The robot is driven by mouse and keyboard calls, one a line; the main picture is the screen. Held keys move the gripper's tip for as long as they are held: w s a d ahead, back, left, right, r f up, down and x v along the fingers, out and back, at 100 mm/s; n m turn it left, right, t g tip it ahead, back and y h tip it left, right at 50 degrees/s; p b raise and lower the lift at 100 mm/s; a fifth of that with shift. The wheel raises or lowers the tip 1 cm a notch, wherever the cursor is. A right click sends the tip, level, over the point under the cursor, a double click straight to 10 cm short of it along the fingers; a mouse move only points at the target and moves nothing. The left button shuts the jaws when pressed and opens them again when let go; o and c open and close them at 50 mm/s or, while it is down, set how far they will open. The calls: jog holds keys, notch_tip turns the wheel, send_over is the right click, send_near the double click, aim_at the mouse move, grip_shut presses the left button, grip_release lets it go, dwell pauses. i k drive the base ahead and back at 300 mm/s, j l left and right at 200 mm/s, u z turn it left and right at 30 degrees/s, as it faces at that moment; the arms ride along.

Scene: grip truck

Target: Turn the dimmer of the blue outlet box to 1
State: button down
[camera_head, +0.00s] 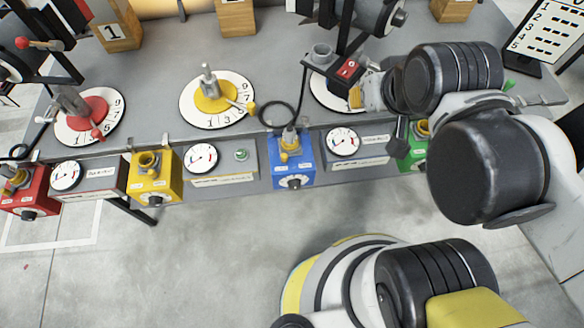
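The blue outlet box (291,158) sits at the table's front edge, near the middle of the head view. Its black dimmer knob (294,183) is on the front face over a pale scale. The scale is too small to read the knob's setting. A brass-coloured fitting with a grey plug (289,138) stands on top of the box. My arm (450,85) reaches in from the right, and its far end is above the table, to the right of and behind the blue box. I cannot make out my gripper's fingers there. Nothing of my arm touches the blue box.
A yellow outlet box (154,180), a red one (24,193) and a green one (416,152) line the same edge, with gauge panels (220,165) between them. A black cable coil (276,114) lies behind the blue box. The floor before the blue box is clear.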

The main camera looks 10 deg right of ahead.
aim_at(293, 184)
jog(key=k+l+u, duration=0.2)
jog(key=k+l, duration=1.25)
